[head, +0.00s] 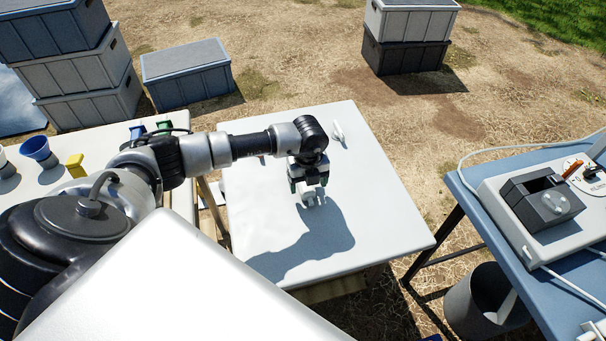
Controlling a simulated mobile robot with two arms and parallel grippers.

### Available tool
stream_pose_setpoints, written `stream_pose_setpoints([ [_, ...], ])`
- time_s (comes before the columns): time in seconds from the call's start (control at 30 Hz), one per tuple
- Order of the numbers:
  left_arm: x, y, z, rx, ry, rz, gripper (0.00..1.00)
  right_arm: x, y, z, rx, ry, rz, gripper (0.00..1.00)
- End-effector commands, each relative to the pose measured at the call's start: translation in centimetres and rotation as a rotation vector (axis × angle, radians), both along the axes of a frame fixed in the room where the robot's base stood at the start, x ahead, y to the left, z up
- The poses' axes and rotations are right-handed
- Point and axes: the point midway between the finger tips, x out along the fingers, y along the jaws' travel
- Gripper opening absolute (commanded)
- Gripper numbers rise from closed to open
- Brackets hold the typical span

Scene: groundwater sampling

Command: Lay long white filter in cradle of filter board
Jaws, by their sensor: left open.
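My left gripper (309,190) hangs over the middle of the white table, pointing down, with its jaws open. A pale shape shows at its fingertips; I cannot tell whether it is part of the gripper or a thing on the table. A small, long white object (338,132) is on the table's far part, behind and to the right of the gripper and apart from it. It may be the long white filter, but it is too small to be sure. I cannot make out a filter board or its cradle. My right gripper is not in view.
The white table (380,225) is mostly bare. A blue table (560,290) at right bears a white panel with a dark grey box (541,200). A grey bin (480,300) stands below it. Stacked crates (75,75) stand at the back left. Blue funnel (37,148) at left.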

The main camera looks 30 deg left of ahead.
Motion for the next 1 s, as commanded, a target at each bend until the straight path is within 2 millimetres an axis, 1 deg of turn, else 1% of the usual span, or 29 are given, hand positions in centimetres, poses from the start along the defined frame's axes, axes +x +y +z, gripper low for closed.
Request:
stream_pose_setpoints([
  [0.03,-0.2,-0.2,-0.9,-0.001,0.003,-0.001,0.74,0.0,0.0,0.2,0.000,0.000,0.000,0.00],
  [0.1,-0.2,-0.2,-1.9,0.000,0.003,0.000,0.74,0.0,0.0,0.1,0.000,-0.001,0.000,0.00],
  [0.2,-0.2,-0.2,-2.9,-0.001,0.002,0.000,0.74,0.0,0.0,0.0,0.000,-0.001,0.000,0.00],
  [0.3,-0.2,-0.2,-3.2,-0.001,0.001,0.000,0.74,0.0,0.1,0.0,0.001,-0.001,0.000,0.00],
  [0.47,-0.2,-0.2,-3.2,-0.001,0.001,-0.001,0.74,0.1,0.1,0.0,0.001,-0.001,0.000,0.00],
  [0.5,-0.2,-0.2,-3.2,-0.001,0.001,-0.001,0.71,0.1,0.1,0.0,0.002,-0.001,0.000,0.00],
  [0.57,-0.2,-0.2,-3.2,-0.001,0.001,-0.001,0.62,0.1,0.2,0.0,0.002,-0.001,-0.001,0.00],
  [0.83,-0.2,-0.2,-3.2,0.000,0.000,-0.001,0.21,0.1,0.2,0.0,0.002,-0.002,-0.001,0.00],
  [0.87,-0.1,-0.2,-3.1,-0.001,-0.001,-0.001,0.19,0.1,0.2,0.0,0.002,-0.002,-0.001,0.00],
  [0.9,-0.1,-0.2,-3.1,-0.001,-0.001,-0.001,0.15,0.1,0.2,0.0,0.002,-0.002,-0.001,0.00],
  [1.0,-0.1,-0.2,-3.1,-0.001,-0.001,-0.001,0.15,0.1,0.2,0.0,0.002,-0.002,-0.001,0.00],
])
